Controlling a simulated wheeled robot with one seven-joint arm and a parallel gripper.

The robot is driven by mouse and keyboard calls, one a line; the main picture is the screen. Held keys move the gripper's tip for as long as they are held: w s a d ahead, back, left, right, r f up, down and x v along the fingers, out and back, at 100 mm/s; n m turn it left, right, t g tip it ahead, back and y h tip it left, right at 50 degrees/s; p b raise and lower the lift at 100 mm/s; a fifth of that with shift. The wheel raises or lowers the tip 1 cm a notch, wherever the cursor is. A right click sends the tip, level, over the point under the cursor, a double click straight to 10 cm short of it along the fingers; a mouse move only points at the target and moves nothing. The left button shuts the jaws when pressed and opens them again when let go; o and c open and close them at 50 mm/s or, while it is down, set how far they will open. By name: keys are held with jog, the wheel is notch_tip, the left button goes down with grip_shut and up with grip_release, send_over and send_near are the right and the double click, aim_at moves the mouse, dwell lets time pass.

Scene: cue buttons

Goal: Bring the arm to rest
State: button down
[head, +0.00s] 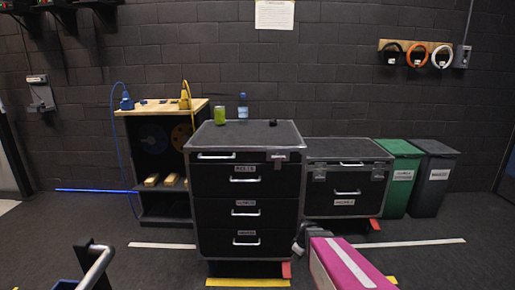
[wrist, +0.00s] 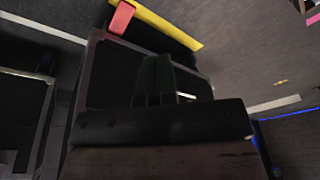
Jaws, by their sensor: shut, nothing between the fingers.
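My gripper (wrist: 155,80) shows in the wrist view as two dark fingers side by side, shut with nothing between them. They stand out against the front of a dark drawer cabinet, which fills much of that view and appears upside down. The same cabinet (head: 246,185) stands upright in the middle of the head view. I cannot make out my gripper in the head view. I cannot tell how far the fingers are from the cabinet.
A green can (head: 220,115) and a blue bottle (head: 243,107) stand on the cabinet. A wooden-topped shelf (head: 160,108) is left of it; a dark case (head: 346,151) and a green bin (head: 396,180) are right. A pink-and-white object (head: 345,264) and a metal bar (head: 97,266) are close in front.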

jog(key=s+r+m+g+h, duration=0.1)
jog(key=s+r+m+h, duration=0.1)
jog(key=s+r+m, duration=0.7)
notch_tip(320, 180, up, 3)
jog(key=shift+d+f+m, duration=0.1)
jog(key=shift+d+m, duration=0.1)
jog(key=shift+m, duration=0.1)
